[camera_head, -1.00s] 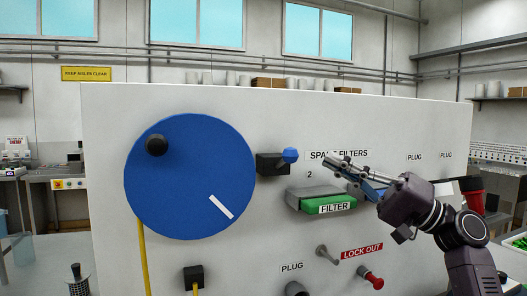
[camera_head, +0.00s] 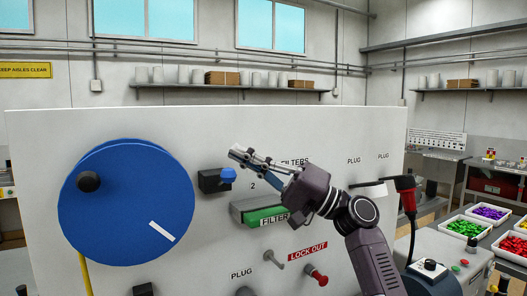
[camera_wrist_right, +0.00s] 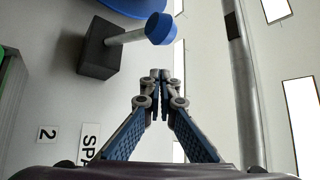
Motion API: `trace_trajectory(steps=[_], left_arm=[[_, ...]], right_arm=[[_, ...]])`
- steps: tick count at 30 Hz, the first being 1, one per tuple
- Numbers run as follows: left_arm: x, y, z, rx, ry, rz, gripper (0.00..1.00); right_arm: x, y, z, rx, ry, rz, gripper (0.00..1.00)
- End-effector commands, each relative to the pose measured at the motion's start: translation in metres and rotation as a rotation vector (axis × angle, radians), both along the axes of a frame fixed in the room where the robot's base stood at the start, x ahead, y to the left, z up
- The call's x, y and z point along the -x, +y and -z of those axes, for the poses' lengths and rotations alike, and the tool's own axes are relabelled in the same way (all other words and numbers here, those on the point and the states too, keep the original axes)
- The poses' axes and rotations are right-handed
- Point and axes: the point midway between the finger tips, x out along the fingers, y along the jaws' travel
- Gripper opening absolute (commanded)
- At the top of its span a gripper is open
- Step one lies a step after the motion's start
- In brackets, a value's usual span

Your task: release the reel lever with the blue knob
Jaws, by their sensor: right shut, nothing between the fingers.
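The reel lever's blue knob (camera_head: 228,174) sits at the end of a short shaft on a black block (camera_head: 211,182), right of the large blue reel (camera_head: 125,203). In the right wrist view the knob (camera_wrist_right: 161,28), its grey shaft (camera_wrist_right: 124,38) and the black block (camera_wrist_right: 101,52) show at the upper left. My right gripper (camera_head: 235,151) is shut and empty, just above and right of the knob in the head view. In the right wrist view its fingertips (camera_wrist_right: 160,75) meet below the knob, apart from it. My left gripper is not in view.
A green filter (camera_head: 266,215) sits in a slot below my right arm. A grey lever (camera_head: 273,258) and a red lock-out knob (camera_head: 317,275) stick out lower on the white panel (camera_head: 370,125). A red and black plug (camera_head: 406,190) stands at the right.

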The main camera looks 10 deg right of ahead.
Motion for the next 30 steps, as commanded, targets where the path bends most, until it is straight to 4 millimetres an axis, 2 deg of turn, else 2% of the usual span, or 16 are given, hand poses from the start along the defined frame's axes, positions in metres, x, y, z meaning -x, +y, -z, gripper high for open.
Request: trace_trajectory(steps=[4,12,23,30], left_arm=[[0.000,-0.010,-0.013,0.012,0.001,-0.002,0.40],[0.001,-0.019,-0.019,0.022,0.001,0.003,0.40],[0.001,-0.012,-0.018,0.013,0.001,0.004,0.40],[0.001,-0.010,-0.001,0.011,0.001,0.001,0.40]], right_arm=[[0.014,0.001,0.013,0.002,0.007,0.002,0.00],[0.026,0.003,0.022,0.001,0.006,0.003,0.00],[0.027,0.003,0.023,0.001,0.005,0.003,0.00],[0.028,0.007,0.029,-0.013,-0.025,0.001,0.00]])
